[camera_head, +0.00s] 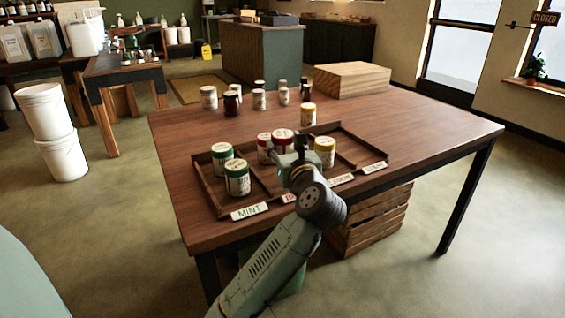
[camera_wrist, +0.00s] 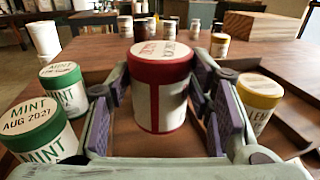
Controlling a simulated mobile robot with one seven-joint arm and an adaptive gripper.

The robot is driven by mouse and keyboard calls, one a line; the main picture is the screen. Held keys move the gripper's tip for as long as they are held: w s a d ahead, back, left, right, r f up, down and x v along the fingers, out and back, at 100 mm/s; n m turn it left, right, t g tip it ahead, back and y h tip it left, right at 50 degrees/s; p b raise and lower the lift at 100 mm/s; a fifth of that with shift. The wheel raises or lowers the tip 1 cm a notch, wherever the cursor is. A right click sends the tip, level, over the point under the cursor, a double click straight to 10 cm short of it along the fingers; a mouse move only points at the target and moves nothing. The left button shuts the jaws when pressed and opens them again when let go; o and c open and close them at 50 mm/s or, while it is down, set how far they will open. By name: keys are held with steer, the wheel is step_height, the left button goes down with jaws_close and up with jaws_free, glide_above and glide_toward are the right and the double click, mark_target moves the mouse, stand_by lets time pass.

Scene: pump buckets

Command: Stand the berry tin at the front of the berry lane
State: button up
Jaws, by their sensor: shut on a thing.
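A red-lidded berry tin (camera_wrist: 160,88) stands upright between my gripper's purple finger pads in the wrist view; my gripper (camera_wrist: 165,115) is shut on it. In the head view my gripper (camera_head: 297,162) is over the tray's berry lane, and the held tin (camera_head: 283,141) is partly hidden by it. Another red-lidded tin (camera_head: 265,148) stands just left of it. The wooden tray (camera_head: 205,182) has lanes with front labels; the berry label (camera_head: 289,197) is mostly hidden by my arm. I cannot tell whether the held tin touches the tray floor.
Two green-lidded mint tins (camera_head: 237,178) stand in the left lane, close to my gripper. A yellow-lidded tin (camera_head: 325,152) stands in the lane to the right. Several tins (camera_head: 259,99) and a wooden block (camera_head: 351,79) are farther back. The table's right side (camera_head: 430,125) is clear.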

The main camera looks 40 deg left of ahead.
steer(key=shift+f, duration=2.3)
steer(key=shift+f, duration=0.2)
steer(key=o, duration=1.2)
steer(key=shift+o, duration=0.2)
steer(key=shift+r, duration=0.1)
